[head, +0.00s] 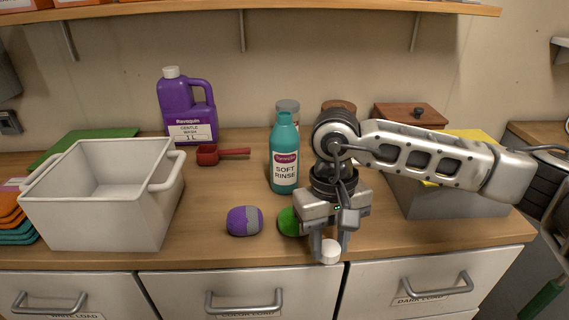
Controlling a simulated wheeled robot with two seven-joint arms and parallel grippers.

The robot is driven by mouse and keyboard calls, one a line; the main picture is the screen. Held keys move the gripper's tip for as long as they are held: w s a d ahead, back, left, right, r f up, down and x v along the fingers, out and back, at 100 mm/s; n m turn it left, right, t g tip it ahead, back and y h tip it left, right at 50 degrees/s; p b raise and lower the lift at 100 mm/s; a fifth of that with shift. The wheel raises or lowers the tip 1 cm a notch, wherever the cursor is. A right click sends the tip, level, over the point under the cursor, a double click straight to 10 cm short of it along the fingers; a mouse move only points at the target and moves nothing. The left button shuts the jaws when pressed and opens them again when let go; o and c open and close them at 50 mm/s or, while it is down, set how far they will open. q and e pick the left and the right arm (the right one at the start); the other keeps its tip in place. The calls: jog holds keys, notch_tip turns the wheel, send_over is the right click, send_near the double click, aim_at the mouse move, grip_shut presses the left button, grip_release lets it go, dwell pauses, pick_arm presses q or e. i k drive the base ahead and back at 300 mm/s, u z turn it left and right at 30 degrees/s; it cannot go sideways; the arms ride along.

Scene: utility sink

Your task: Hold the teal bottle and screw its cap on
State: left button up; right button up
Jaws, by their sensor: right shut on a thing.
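The teal bottle (284,158) stands upright on the wooden counter, labelled "SOFT RINSE". Its neck is open, with no cap on it. My right gripper (330,245) points down in front of the bottle, to its right, near the counter's front edge. It is shut on a white cap (331,252), which shows at its fingertips. The cap is apart from the bottle. My left gripper is not in view.
A purple jug (188,110), a red scoop (222,154) and a white bin (100,205) are at the left. A purple-grey roll (244,221) and a partly hidden green object (288,222) lie in front of the bottle. A grey box (445,200) stands at the right.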

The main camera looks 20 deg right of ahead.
aim_at(283, 138)
jog(key=u, duration=2.3)
jog(key=k, duration=1.05)
jog(key=z, duration=2)
